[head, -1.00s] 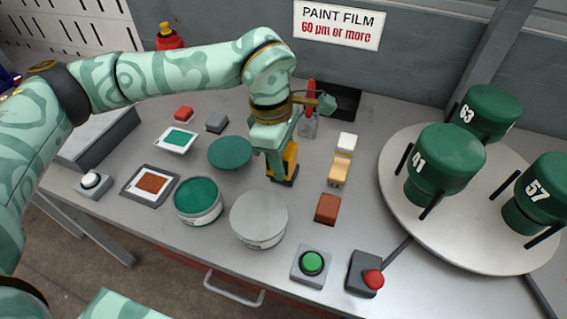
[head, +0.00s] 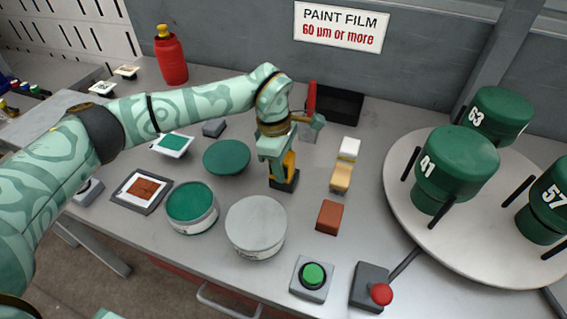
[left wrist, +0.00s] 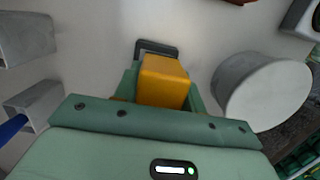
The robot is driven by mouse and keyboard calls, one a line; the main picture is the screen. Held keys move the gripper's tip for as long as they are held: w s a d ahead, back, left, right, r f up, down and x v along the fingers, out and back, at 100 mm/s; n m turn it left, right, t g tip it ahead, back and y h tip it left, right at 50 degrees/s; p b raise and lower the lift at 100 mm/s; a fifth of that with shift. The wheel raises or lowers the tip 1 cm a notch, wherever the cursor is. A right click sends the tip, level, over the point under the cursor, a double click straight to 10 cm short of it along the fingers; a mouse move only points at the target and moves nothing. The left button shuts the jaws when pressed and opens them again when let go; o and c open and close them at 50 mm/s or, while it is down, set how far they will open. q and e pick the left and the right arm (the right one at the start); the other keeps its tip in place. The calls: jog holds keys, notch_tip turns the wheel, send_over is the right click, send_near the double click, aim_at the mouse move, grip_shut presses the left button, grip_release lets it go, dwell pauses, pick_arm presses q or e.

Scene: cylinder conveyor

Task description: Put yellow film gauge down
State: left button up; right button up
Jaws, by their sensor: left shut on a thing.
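The yellow film gauge (head: 290,163) has a yellow body on a dark grey base and stands roughly upright near the middle of the grey table. My left gripper (head: 275,155) comes down from above and is shut on it. In the left wrist view the yellow gauge (left wrist: 164,80) sits between the green fingers (left wrist: 160,90), with its dark base frame past the fingertips. The base is at or just above the tabletop; I cannot tell whether it touches. My right gripper is not in view.
A round grey lid (head: 255,225) stands in front of the gauge, a green disc (head: 226,156) to its left. A wooden-handled brush (head: 342,177) and a brown block (head: 329,216) lie to the right. Behind are a red-handled tool (head: 311,98) and a black tray (head: 338,106). A turntable (head: 400,180) holds green cylinders.

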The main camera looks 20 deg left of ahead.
pick_arm(q)
jog(key=o, duration=0.5)
jog(key=shift+f, duration=0.15)
jog(key=shift+c, duration=0.2)
jog(key=o, duration=0.4)
jog(key=r+p, duration=0.1)
jog(key=r, duration=0.3)
jog(key=a+r, duration=0.1)
jog(key=r, duration=0.3)
jog(key=r+p, duration=0.1)
jog(key=r, duration=0.3)
jog(key=shift+a+r+p, duration=0.15)
jog(key=shift+a+p, duration=0.2)
jog(key=shift+a, duration=0.05)
jog(key=shift+s, duration=0.1)
